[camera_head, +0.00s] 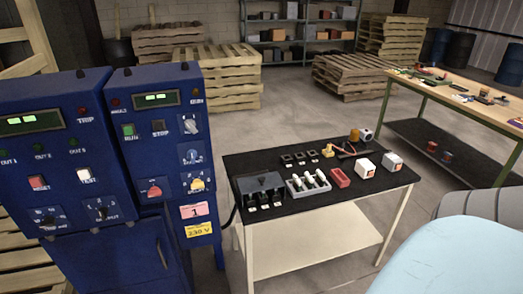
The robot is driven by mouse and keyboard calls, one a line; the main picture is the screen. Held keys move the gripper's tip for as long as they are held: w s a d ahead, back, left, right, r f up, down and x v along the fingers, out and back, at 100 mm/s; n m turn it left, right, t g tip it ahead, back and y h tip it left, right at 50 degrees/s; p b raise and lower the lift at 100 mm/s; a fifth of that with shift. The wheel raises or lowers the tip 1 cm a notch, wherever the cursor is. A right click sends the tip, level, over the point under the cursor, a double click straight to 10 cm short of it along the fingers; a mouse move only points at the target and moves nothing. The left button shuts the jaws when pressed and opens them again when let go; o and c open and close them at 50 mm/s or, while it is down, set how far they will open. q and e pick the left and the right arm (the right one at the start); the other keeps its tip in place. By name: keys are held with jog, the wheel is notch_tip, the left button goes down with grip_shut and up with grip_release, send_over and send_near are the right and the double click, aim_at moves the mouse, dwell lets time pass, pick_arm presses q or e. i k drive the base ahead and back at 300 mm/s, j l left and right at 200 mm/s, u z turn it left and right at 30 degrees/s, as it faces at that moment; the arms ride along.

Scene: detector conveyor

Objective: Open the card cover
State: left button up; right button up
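I cannot make out for certain which part is the card cover. Two blue control cabinets stand at the left: the left cabinet (60,150) and the right cabinet (160,140), with displays, buttons and knobs on their fronts. A dark grey unit (258,183) with several black slots along its front sits at the left end of a small black-topped table (335,212). Whether the unit has a lid, open or shut, is too small to tell. Neither of my grippers is in view.
A wooden workbench (460,88) stands right. Pallets (223,78) stand behind; floor between is clear.

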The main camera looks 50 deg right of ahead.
aim_at(250, 185)
jog(key=z, duration=1.4)
